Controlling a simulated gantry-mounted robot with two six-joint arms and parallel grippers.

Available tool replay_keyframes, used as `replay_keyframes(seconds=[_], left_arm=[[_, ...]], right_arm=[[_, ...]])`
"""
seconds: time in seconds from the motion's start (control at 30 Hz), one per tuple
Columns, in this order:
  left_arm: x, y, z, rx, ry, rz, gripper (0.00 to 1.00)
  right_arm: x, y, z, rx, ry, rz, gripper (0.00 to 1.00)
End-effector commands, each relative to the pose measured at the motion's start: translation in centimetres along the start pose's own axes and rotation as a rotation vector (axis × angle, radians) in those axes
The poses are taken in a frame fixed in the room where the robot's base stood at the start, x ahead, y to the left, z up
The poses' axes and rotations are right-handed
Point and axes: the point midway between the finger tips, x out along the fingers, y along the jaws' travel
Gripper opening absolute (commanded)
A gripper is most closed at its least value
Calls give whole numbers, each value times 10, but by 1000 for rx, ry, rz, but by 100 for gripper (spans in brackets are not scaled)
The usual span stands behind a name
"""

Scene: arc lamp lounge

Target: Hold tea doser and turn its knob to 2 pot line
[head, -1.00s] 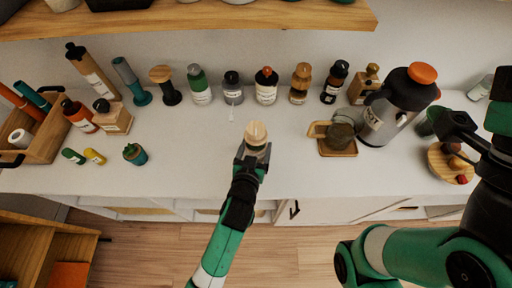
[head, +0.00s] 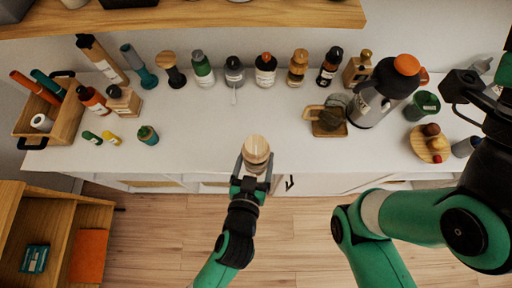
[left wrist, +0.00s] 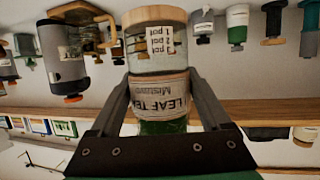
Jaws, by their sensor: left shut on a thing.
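The tea doser (head: 256,152) is a small jar with a round wooden top, held in my left gripper (head: 254,166) over the counter's front edge. In the left wrist view the doser (left wrist: 160,90) sits between both fingers, which clasp its sides. It has a pale wooden knob (left wrist: 155,15), a clear body with a small label of "pot" lines (left wrist: 160,40), a "LEAF TEA" band and a green end. I cannot tell which line the knob is set to. My right gripper (head: 470,88) is at the right edge, apart from the doser; its fingers are not clear.
A row of bottles (head: 265,70) stands along the back of the white counter (head: 200,130). A large grey flask (head: 375,95) and a wooden scoop tray (head: 328,130) stand to the right. A wooden caddy (head: 60,120) is at the left. The middle front counter is clear.

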Motion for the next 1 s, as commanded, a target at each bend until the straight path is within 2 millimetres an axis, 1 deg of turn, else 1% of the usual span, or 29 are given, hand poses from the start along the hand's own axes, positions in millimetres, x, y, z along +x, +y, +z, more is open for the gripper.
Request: replay_keyframes(seconds=[0.17, 1.0], left_arm=[[3, 0, 0, 0, 4, 0, 0], [56, -9, 23, 0, 3, -1, 0]], right_arm=[[-2, 0, 2, 0, 0, 0, 50], [-29, 0, 27, 0, 0, 0, 50]])
